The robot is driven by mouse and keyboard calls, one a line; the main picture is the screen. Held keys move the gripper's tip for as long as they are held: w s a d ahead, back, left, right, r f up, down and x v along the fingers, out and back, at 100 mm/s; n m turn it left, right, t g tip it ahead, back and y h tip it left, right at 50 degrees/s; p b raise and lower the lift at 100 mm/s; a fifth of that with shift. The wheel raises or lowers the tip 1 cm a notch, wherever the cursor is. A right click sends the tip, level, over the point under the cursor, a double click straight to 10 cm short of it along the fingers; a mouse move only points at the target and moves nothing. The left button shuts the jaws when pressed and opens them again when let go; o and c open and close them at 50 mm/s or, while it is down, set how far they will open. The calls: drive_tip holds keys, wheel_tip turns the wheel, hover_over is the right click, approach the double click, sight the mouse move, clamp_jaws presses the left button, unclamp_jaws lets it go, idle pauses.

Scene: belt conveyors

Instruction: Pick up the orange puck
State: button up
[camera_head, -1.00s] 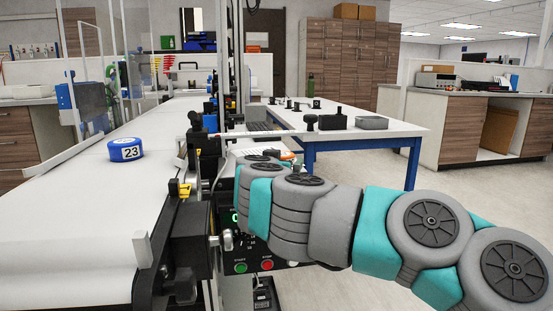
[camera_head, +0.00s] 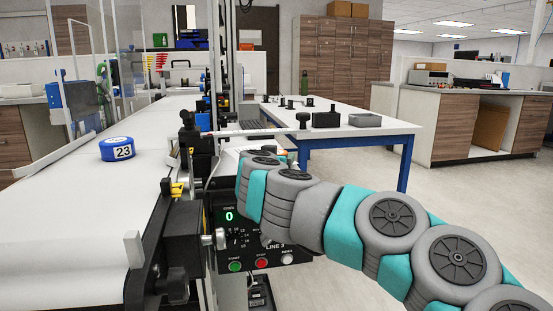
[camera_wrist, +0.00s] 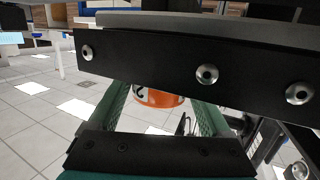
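The orange puck (camera_wrist: 160,98) shows in the wrist view between the two green fingers of my gripper (camera_wrist: 163,108), with part of a black marking on its side. The fingers appear closed on its sides, and floor tiles show below and beside it. The black bar across the wrist view hides its upper part. In the head view, my grey and teal arm reaches from the lower right to the middle; it hides the gripper, and I cannot make out the orange puck there.
A blue puck (camera_head: 117,148) marked 23 sits on the white conveyor belt (camera_head: 75,215) at left. A control panel (camera_head: 230,245) stands at the belt's right side, close to my arm. A white table (camera_head: 350,133) with blue legs stands behind. Open floor lies at right.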

drive_tip(key=c, duration=1)
